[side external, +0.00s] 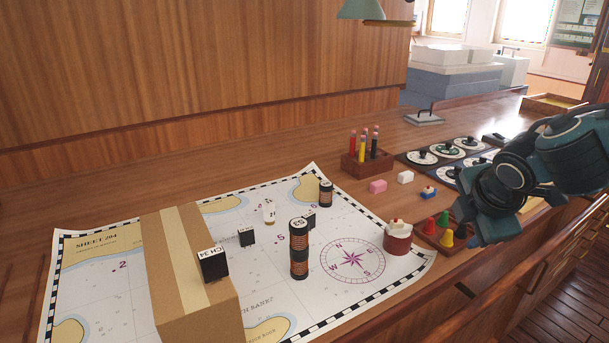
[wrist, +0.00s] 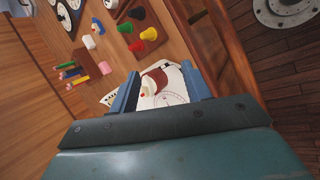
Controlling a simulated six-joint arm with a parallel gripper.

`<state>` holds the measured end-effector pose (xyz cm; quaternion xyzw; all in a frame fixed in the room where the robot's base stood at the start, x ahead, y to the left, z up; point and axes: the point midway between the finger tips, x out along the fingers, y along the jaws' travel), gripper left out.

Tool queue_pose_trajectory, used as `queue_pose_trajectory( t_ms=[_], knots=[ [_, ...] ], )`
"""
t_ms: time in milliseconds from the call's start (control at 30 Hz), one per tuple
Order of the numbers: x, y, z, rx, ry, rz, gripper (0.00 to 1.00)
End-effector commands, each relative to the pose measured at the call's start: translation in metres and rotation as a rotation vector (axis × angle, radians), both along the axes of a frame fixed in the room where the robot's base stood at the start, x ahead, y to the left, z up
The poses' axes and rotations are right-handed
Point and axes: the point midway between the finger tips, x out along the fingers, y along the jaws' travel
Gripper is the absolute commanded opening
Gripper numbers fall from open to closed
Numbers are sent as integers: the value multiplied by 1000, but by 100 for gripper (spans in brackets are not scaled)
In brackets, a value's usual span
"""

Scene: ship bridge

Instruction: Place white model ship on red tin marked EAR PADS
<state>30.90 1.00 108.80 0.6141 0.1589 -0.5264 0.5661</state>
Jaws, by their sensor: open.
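The white model ship (side external: 396,225), with a small red-orange part on it, sits on top of the red tin (side external: 397,243) at the right edge of the chart. In the wrist view the ship (wrist: 148,88) and the red tin (wrist: 158,76) show between the fingers, farther down. No marking on the tin can be read. My gripper (wrist: 160,86) is open and empty. In the side view it is up and to the right of the tin, apart from it, and its fingers are hard to make out.
A blue-and-white model ship (side external: 429,192), a white block (side external: 405,177) and a pink block (side external: 377,186) stand behind the tin. Coloured pegs (side external: 445,232) are close right. Stacked dark cylinders (side external: 299,250) and a cardboard box (side external: 190,285) stand left on the chart.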

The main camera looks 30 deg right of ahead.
Motion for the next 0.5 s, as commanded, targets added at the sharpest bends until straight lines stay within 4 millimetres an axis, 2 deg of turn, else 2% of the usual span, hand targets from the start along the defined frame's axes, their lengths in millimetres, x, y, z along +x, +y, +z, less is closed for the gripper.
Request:
queue_pose_trajectory(
  t_ms=[200,500],
  knots=[
    [-32,-15,17,282,-95,-275,48],
    [-80,-19,41,612,-205,-618,48]
  ],
)
